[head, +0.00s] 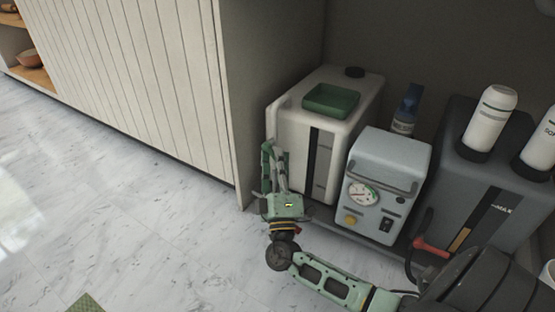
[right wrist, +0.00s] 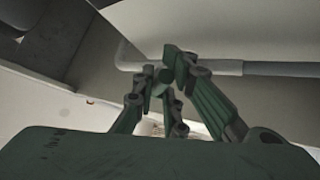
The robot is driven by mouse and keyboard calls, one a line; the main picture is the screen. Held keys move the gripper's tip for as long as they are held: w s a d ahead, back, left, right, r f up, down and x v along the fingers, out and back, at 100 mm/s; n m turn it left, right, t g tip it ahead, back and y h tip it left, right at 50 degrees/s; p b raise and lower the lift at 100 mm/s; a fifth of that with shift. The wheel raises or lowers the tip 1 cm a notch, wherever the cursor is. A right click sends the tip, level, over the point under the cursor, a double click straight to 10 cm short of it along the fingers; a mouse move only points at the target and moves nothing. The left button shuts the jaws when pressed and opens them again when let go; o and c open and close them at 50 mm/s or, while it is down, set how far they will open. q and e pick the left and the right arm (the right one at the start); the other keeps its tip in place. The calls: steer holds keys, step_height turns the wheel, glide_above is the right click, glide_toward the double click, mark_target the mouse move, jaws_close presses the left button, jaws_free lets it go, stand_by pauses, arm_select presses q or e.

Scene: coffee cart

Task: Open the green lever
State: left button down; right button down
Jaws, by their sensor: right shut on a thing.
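My right gripper (head: 268,150) is at the front left edge of a white tank (head: 347,108) with a green tray top, low in the cabinet. In the right wrist view its fingers (right wrist: 168,72) are closed together at the end of a grey pipe (right wrist: 225,67) that runs along the tank. They are shut on a small dark green piece there, which appears to be the green lever. The fingers are also green and hide most of it, so its angle cannot be told. My left gripper is not in view.
Right of the tank stand a grey-blue box (head: 386,178) with a gauge and a dark grey machine (head: 478,205) with white bottles on top. A blue-capped bottle (head: 405,112) stands behind. The cabinet's slatted side (head: 150,85) is to the left; the marble floor (head: 130,220) is mostly clear.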

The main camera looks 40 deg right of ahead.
steer(key=shift+s+r, duration=0.1)
steer(key=shift+r, duration=0.2)
steer(key=c, duration=1.8)
jaws_free()
steer(key=shift+d, duration=0.1)
steer(key=shift+f, duration=0.15)
steer(key=shift+s+a+f, duration=0.2)
steer(key=shift+s+a, duration=0.05)
steer(key=v, duration=1.1)
steer(key=shift+s, duration=0.1)
steer(key=shift+c, duration=0.2)
